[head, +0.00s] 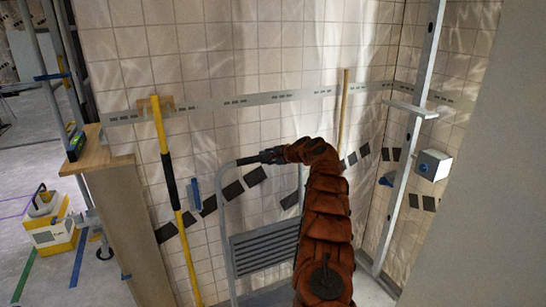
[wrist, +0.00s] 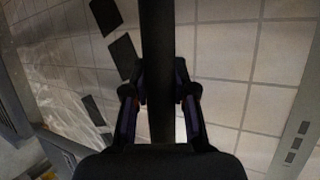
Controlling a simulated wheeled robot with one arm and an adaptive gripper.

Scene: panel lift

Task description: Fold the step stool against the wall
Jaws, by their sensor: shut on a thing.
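The step stool (head: 226,215) stands by the tiled wall, left of my arm in the head view. It has a pale grey tubular frame and a slatted grey step (head: 265,247). My gripper (head: 272,155) is at its top rail, which has a dark grip (head: 248,160). In the wrist view the dark rail (wrist: 158,40) runs between the two fingers of my gripper (wrist: 160,97), which are shut on it. My arm hides the stool's right side and part of the step. The stool's feet are cut off by the lower picture edge.
A yellow pole (head: 164,140) with a black sleeve leans on the wall at left. A wooden stick (head: 343,115) stands behind my arm. A grey upright post (head: 402,170) stands at right with a white box (head: 433,165) near it. A wood-topped partition (head: 105,160) is at left.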

